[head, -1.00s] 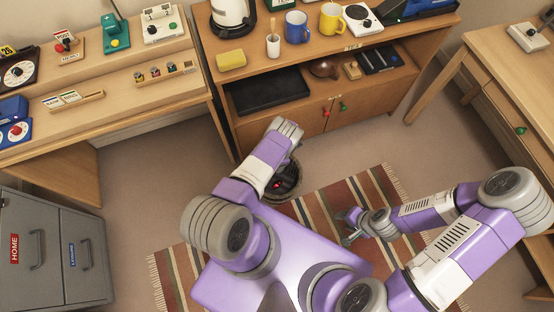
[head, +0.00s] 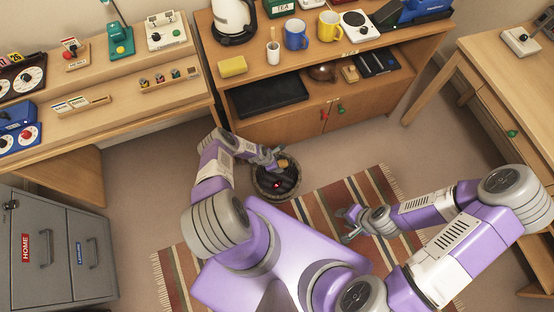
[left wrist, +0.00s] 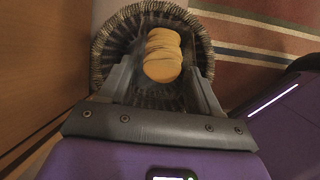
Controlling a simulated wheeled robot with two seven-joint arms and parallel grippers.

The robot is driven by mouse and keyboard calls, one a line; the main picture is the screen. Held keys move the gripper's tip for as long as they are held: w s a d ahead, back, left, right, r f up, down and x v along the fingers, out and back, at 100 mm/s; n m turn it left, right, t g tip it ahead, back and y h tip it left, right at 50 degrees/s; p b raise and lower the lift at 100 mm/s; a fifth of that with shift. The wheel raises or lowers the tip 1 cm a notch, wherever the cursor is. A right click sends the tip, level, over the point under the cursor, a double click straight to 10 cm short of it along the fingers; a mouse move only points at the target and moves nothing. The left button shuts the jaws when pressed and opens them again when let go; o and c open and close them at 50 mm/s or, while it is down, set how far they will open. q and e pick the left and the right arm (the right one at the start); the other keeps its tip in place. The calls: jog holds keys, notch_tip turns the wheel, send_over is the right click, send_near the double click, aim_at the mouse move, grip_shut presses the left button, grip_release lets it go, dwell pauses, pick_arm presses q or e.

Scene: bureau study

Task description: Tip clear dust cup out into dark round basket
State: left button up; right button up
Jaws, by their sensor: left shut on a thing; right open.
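The dark round basket (head: 263,191) stands on the floor in front of the wooden cabinet, with dark things and a small red spot inside. My left gripper (head: 277,160) is over its far side. In the left wrist view the fingers (left wrist: 160,85) are shut on the clear dust cup (left wrist: 163,56), above the basket's woven rim (left wrist: 103,50). Tan rounded matter shows at the cup; its clear walls are hard to make out, and I cannot tell its exact tilt. My right gripper (head: 350,222) is open and empty above the striped rug.
The striped rug (head: 330,205) lies right of the basket. A grey filing cabinet (head: 60,240) stands at left, a desk (head: 500,65) at right.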

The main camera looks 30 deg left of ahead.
pick_arm(q)
jog(key=shift+f+t+h+b, duration=0.15)
jog(key=shift+t+h+b, duration=1)
jog(key=shift+b, duration=2.5)
jog(key=shift+f+t+h+b, duration=0.15)
jog(key=shift+t+h+b, duration=1)
jog(key=shift+b, duration=2.5)
jog(key=shift+r+t+p, duration=0.2)
jog(key=shift+t+p, duration=0.2)
jog(key=shift+t+h, duration=0.3)
jog(key=shift+d+r+t+h, duration=0.1)
jog(key=shift+t+h, duration=1.4)
jog(key=shift+d, duration=0.1)
jog(key=shift+t, duration=0.3)
jog(key=shift+a+r+h, duration=0.1)
jog(key=shift+a+h, duration=0.1)
jog(key=shift+h, duration=0.2)
